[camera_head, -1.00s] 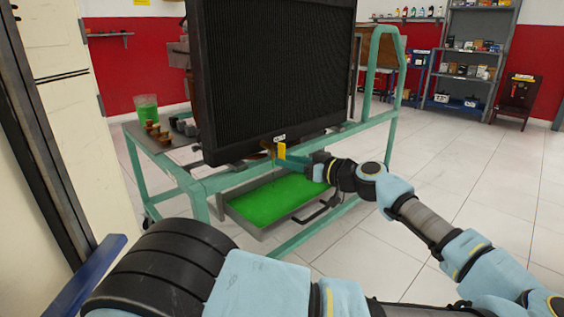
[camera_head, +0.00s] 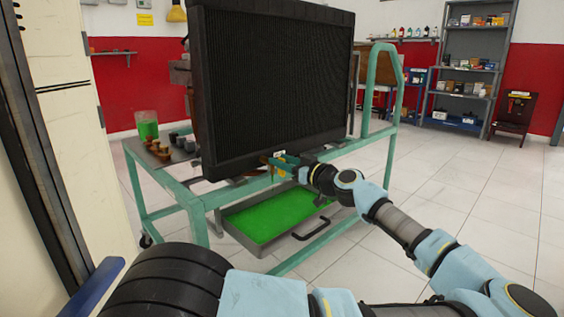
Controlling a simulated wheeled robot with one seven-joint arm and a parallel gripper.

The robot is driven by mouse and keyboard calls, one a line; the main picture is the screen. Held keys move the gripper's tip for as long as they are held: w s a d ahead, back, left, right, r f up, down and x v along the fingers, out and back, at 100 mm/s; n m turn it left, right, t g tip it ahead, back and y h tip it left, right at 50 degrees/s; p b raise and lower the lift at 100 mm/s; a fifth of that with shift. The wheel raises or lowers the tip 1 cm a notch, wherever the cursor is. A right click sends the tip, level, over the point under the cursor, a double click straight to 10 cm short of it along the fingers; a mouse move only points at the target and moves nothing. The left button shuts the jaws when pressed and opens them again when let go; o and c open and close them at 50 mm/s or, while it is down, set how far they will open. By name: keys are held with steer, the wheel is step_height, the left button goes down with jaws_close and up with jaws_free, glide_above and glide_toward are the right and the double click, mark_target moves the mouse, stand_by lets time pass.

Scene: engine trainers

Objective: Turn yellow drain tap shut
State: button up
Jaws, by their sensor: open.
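The yellow drain tap (camera_head: 279,176) shows only in part at the bottom edge of the black radiator (camera_head: 270,85). My gripper (camera_head: 281,164) is right at the tap, its fingers reaching in from the right, apart from each other. The fingers cover much of the tap, so I cannot tell whether they touch it or which way its handle points. A grey drain tray (camera_head: 262,247) with green liquid (camera_head: 270,215) sits below on the stand.
The green frame (camera_head: 195,200) of the stand surrounds the radiator and tray. A container of green liquid (camera_head: 147,125) and several small caps (camera_head: 158,150) stand on its left shelf. The tiled floor (camera_head: 450,170) at right is clear.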

steer(key=shift+w+a, duration=0.1)
steer(key=shift+c, duration=0.2)
jaws_close()
stand_by(0.5)
